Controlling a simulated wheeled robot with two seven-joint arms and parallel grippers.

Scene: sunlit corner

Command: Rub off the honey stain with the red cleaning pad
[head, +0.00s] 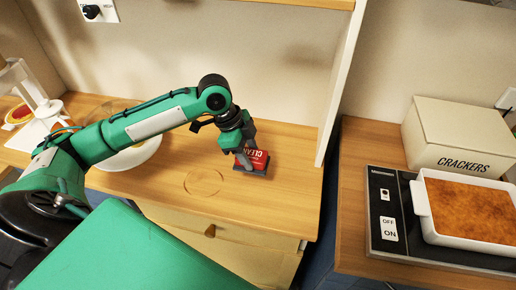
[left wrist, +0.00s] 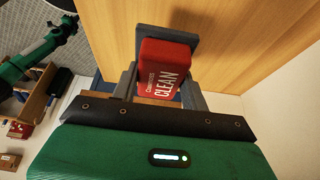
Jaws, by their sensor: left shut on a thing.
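The honey stain (head: 203,182) is a thin amber ring on the wooden counter (head: 150,190), left of my left gripper and nearer to me. The red cleaning pad (head: 259,157), marked CLEAN, has a dark grey base. My left gripper (head: 243,160) is shut on it, at or just above the counter; I cannot tell if the base touches. The pad (left wrist: 165,68) also shows between the fingers in the left wrist view. The pad is apart from the stain. My right gripper is not in view.
A white plate (head: 133,157) stands behind my left arm. An upright white panel (head: 338,90) rises right of the pad. Beyond a gap, a second counter holds a cracker box (head: 455,130), a switch panel (head: 385,215) and a white baking dish (head: 425,205).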

